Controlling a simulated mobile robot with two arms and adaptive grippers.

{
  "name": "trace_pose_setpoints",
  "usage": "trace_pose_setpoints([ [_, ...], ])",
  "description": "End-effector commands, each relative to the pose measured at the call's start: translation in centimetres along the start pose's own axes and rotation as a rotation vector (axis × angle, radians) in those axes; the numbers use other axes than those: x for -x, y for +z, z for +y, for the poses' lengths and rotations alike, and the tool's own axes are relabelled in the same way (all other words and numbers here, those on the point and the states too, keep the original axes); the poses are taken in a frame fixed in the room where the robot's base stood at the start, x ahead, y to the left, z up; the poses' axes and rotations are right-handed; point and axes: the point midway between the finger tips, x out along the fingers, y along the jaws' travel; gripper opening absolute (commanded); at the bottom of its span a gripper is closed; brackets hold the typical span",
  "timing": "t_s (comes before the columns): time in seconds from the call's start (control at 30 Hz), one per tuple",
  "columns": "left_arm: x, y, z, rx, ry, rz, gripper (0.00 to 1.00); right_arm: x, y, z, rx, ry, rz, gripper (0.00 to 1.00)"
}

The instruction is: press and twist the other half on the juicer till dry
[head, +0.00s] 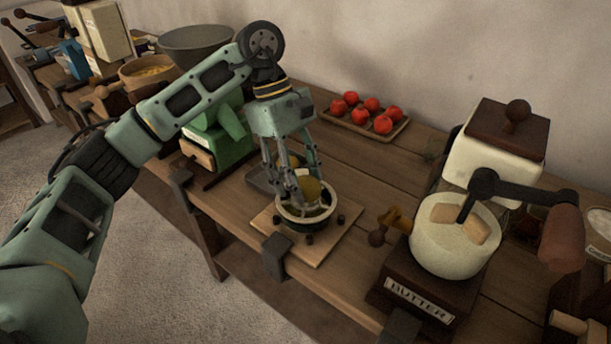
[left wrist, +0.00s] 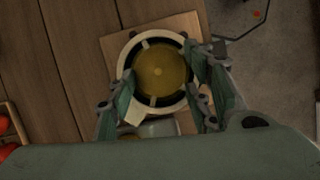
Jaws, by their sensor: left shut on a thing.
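The juicer (head: 291,215) is a pale round ring with dark feet on a square wooden board (head: 335,236), clamped at the bench edge. A yellow-green fruit half (head: 309,189) sits in the juicer, rounded side up. My left gripper (head: 305,200) reaches down from above and is shut on the fruit half. In the left wrist view the fruit half (left wrist: 160,72) lies inside the pale ring (left wrist: 126,86), between the two fingers. The cone under the fruit is hidden. My right gripper is not in view.
A butter churn (head: 455,240) with a crank stands to the right. A tray of red fruits (head: 364,128) lies at the back. A green machine (head: 222,140) stands behind my left arm. A small grey tray (head: 262,180) touches the area beside the juicer.

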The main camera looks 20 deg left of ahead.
Motion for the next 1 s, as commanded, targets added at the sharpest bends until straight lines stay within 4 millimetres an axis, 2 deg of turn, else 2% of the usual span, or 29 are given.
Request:
trace_pose_setpoints([
  [0.07,-0.1,-0.1,-0.3,0.004,-0.016,0.003,0.16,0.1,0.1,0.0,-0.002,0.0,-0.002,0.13],
  [0.8,6.0,2.5,0.0,0.002,-0.003,0.001,0.16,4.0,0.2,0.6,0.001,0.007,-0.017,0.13],
  [1.0,6.2,2.6,0.0,0.002,-0.003,0.0,0.16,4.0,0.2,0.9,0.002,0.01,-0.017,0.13],
])
